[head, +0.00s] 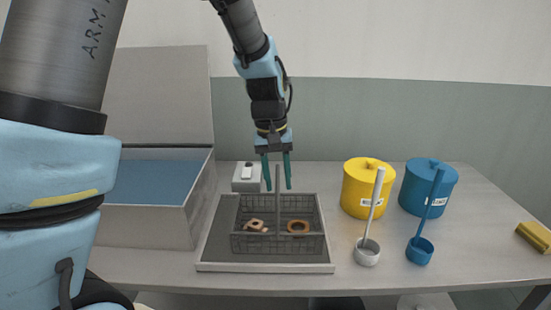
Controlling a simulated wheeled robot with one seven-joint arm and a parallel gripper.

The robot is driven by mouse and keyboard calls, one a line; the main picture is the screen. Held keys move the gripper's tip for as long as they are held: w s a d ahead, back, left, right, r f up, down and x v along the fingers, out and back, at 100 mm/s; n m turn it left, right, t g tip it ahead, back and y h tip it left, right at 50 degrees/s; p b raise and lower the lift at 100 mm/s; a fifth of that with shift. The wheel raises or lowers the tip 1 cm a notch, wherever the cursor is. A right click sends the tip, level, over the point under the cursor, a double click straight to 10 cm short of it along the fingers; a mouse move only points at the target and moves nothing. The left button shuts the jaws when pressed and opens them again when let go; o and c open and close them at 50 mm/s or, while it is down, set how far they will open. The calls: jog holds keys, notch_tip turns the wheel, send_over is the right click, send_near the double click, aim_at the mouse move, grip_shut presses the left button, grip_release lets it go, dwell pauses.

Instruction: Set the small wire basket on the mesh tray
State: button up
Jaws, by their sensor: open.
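The small wire basket (247,244) is dark mesh and has a tall grey upright handle (278,208). It stands upright on a flat grey tray with a pale rim (265,268), toward the tray's right side. This looks like the mesh tray, though its mesh is too fine to make out. A pinkish part (255,225) and an orange-brown ring (298,227) lie in the basket. My gripper (277,187) is open above the basket, pointing down. Its two green fingers are on either side of the handle's top in this view; I cannot tell their exact depth, and no contact shows.
A tank (150,224) with blue liquid and a raised lid stands left. A white box (246,177) is behind the tray. Yellow (357,190) and blue (425,190) canisters, with a white ladle (367,254) and blue ladle (419,252), stand right. A yellow block (535,237) lies far right.

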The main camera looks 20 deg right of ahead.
notch_tip(320, 180, up, 9)
jog(key=a+b, duration=0.1)
jog(key=w+a+f+n+t, duration=0.1)
jog(key=w+a+f, duration=0.1)
jog(key=a, duration=0.5)
jog(key=w+a+f+n, duration=0.1)
jog(key=w+a+f, duration=0.1)
jog(key=a, duration=0.5)
jog(key=s+a+f+n, duration=0.1)
jog(key=s+a+f, duration=0.1)
jog(key=a, duration=0.6)
jog(key=s+a+f+t, duration=0.1)
jog(key=a+f, duration=0.2)
jog(key=a, duration=0.5)
jog(key=shift+s+a+f+n+y, duration=0.15)
jog(key=shift+s+a+n+y, duration=0.15)
jog(key=shift+s+n+y, duration=0.1)
